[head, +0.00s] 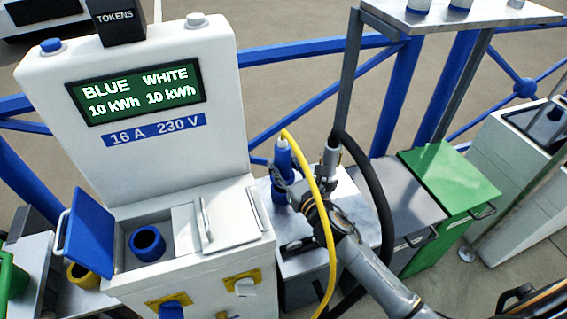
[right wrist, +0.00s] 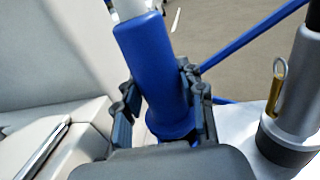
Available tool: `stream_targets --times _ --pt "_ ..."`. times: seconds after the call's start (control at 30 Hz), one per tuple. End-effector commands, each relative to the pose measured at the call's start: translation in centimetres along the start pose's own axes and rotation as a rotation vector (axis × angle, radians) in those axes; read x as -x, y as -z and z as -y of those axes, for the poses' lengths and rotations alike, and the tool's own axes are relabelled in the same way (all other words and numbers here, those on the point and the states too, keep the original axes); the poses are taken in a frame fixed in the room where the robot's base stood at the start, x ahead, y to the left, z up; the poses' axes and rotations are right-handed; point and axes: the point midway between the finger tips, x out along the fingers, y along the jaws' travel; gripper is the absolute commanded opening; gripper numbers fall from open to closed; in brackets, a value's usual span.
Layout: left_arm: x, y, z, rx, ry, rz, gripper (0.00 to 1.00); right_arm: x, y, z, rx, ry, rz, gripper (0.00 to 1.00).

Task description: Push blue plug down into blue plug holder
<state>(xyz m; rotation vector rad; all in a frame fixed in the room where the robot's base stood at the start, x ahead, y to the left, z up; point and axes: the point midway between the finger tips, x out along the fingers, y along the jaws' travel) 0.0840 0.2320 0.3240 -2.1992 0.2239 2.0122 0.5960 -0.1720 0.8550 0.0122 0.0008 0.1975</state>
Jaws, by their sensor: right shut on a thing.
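The blue plug (head: 283,158) stands about upright beside the white pedestal, with a yellow cable from its top. My right gripper (head: 290,192) is shut on its lower body. In the right wrist view the blue plug (right wrist: 150,55) sits between the two dark fingers, leaning slightly in the picture. Its lower end is partly hidden by the gripper, so I cannot tell what it rests in. A round blue socket (head: 147,242) is in the pedestal's open left compartment, apart from the plug. I cannot tell which part is the blue plug holder. My left gripper is not in view.
A grey plug (right wrist: 300,85) with a black cable stands close right of my gripper, a brass pin hanging beside it. The pedestal's blue lid (head: 88,236) is open; the white lid (head: 228,215) looks shut. A green-topped cabinet (head: 450,175) stands right. Blue railings run behind.

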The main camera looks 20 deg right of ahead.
Motion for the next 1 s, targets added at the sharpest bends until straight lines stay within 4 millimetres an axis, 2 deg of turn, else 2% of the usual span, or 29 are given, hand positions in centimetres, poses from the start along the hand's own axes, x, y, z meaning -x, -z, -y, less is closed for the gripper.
stream_targets --times 0.03,0.23,1.0 --pt "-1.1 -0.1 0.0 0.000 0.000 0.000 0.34 0.0 1.1 0.0 -0.001 0.000 0.002 0.00" --pt "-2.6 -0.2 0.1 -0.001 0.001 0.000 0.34 0.0 2.6 0.1 0.000 0.001 0.002 0.00" --pt "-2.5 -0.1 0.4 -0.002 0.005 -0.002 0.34 0.0 2.6 0.1 0.001 0.000 0.002 0.00"
